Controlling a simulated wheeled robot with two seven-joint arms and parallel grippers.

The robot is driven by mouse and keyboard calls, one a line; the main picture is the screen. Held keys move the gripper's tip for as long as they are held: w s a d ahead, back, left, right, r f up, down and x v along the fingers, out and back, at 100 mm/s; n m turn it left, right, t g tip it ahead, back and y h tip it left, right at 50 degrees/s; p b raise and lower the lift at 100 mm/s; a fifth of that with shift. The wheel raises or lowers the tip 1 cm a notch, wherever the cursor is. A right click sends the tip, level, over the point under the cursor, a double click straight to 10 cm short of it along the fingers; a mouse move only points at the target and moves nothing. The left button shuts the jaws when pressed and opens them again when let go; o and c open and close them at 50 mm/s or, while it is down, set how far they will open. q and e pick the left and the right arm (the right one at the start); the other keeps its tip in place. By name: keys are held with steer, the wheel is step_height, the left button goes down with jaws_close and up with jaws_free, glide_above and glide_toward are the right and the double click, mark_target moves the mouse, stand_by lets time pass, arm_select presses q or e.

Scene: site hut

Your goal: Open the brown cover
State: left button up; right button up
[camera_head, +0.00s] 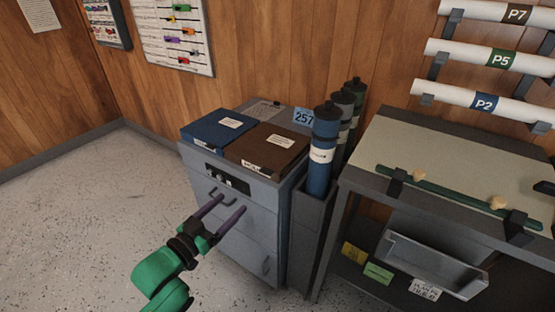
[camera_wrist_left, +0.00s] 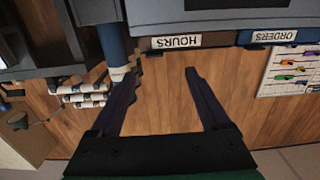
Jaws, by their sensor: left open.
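The brown cover (camera_head: 266,148) lies flat and closed on top of the grey cabinet (camera_head: 245,222), with a white label on its top. In the left wrist view, which is upside down, its edge (camera_wrist_left: 222,40) shows at the top with a label reading HOURS. My left gripper (camera_head: 231,203) is open and empty, in front of the cabinet and apart from the cover. Its two fingers (camera_wrist_left: 160,73) point toward the cabinet, with nothing between them. My right gripper is not in view.
A blue cover (camera_head: 219,130), labelled ORDERS in the wrist view, lies left of the brown one. Blue, grey and dark green tubes (camera_head: 322,160) stand right of the cabinet. A workbench (camera_head: 450,165) with a green bar stands further right. The floor (camera_head: 90,220) at left is clear.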

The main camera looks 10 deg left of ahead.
mark_target(264, 173)
arm_select(q)
steer(key=x, duration=0.4)
steer(key=d+r+x, duration=0.1)
steer(key=x, duration=0.8)
steer(key=shift+d+r, duration=0.25)
steer(key=shift+r, duration=0.05)
steer(key=c, duration=0.3)
jaws_close()
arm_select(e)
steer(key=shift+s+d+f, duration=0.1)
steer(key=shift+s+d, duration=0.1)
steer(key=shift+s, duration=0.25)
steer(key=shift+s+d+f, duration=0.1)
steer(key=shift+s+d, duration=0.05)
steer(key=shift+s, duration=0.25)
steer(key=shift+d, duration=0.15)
